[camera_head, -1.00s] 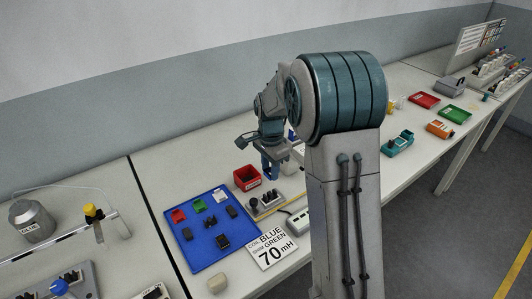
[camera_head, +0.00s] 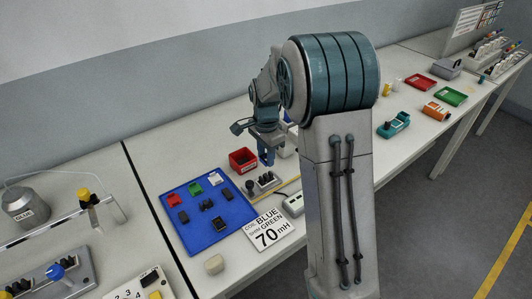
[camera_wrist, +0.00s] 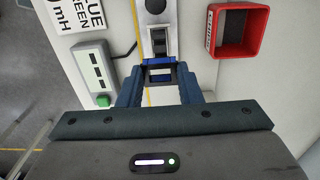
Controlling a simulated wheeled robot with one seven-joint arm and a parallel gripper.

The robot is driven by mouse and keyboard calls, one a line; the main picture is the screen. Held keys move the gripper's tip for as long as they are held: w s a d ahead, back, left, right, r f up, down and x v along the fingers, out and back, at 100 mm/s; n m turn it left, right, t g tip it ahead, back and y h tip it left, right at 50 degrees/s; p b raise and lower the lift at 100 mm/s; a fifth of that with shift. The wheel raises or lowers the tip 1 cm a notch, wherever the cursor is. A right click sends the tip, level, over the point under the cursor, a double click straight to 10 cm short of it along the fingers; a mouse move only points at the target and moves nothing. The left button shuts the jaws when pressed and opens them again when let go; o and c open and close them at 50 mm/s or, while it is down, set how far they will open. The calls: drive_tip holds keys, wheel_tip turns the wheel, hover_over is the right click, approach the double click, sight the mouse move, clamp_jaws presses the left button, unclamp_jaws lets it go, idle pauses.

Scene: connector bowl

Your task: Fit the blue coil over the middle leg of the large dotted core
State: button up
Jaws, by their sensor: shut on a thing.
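My gripper (camera_wrist: 160,82) is shut on the blue coil (camera_wrist: 158,61), whose blue edges show between the two fingertips in the wrist view. In the head view my gripper (camera_head: 267,162) points down over the grey fixture (camera_head: 262,186). In the wrist view a dark core piece (camera_wrist: 158,46) stands in the fixture (camera_wrist: 147,32), just beyond the coil. I cannot tell whether this piece is the large dotted core; no dot can be made out. The coil lines up with the fixture, but I cannot tell whether it is around the middle leg or above it.
A red bin (camera_wrist: 268,30) stands right of the fixture. A meter with a green button (camera_wrist: 103,101) lies left of it. A blue tray (camera_head: 225,236) holds small red, green and white pieces and several dark cores. A card (camera_head: 268,228) lies in front.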

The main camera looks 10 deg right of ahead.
sight(266, 175)
drive_tip(key=shift+f+b, duration=2.5)
drive_tip(key=shift+f, duration=1.3)
drive_tip(key=o, duration=1)
drive_tip(key=shift+o, duration=0.2)
wheel_tip(266, 175, up, 14)
drive_tip(key=f, duration=0.1)
drive_tip(key=s+f+n+t, duration=0.1)
drive_tip(key=s+n+t, duration=0.2)
drive_tip(key=s+n, duration=1)
drive_tip(key=s, duration=1.2)
drive_tip(key=shift+s+n, duration=0.3)
drive_tip(key=shift+s, duration=0.05)
